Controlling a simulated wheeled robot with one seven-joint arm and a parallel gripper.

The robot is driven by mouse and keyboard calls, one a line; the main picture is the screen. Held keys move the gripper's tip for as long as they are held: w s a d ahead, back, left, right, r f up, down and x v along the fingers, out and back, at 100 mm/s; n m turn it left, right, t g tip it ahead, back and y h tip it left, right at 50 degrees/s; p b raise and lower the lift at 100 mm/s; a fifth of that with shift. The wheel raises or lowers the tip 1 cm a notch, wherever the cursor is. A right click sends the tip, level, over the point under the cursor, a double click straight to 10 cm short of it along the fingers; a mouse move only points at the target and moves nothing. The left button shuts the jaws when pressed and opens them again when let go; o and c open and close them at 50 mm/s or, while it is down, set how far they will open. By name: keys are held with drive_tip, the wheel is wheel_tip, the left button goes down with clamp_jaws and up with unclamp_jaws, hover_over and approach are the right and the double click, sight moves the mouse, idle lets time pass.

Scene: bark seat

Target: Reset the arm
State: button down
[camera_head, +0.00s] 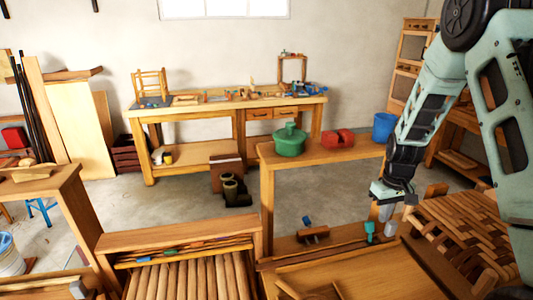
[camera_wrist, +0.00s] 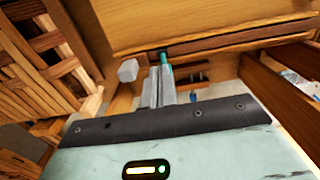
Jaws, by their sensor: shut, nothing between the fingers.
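My arm reaches down from the upper right in the head view. My gripper (camera_head: 386,212) hangs over the wooden bench area at the lower right, close to the woven seat (camera_head: 455,235). In the wrist view its two grey fingers (camera_wrist: 160,84) are together with nothing between them. A teal-handled tool (camera_head: 369,230) stands just left of the fingers in the head view; its teal part (camera_wrist: 168,60) shows behind the fingertips in the wrist view. Whether the fingers touch it I cannot tell. A pale grey block (camera_wrist: 128,70) is beside the fingers.
A wooden table (camera_head: 310,152) holds a green pot (camera_head: 289,142), a red block (camera_head: 338,138) and a blue bucket (camera_head: 384,127). A long workbench (camera_head: 215,108) with tools stands at the back wall. A slatted wooden piece (camera_head: 190,278) is in front. Floor shows between the benches.

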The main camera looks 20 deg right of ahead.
drive_tip(key=shift+a, duration=0.1)
drive_tip(key=s+a+r+n+y+b, duration=0.1)
drive_tip(key=s+a+r+n+b, duration=0.15)
drive_tip(key=a, duration=0.95)
drive_tip(key=s+a+r+n+b, duration=0.1)
drive_tip(key=s+a+r+b, duration=0.15)
drive_tip(key=a, duration=0.95)
drive_tip(key=s+a+r+n+b, duration=0.1)
drive_tip(key=s+a+n, duration=0.1)
drive_tip(key=s+a, duration=0.3)
drive_tip(key=s+a+r+n+b, duration=0.1)
drive_tip(key=s+a, duration=0.5)
drive_tip(key=s, duration=0.7)
drive_tip(key=shift+s+n+b, duration=0.3)
drive_tip(key=shift+n+b, duration=0.35)
drive_tip(key=shift+n, duration=0.3)
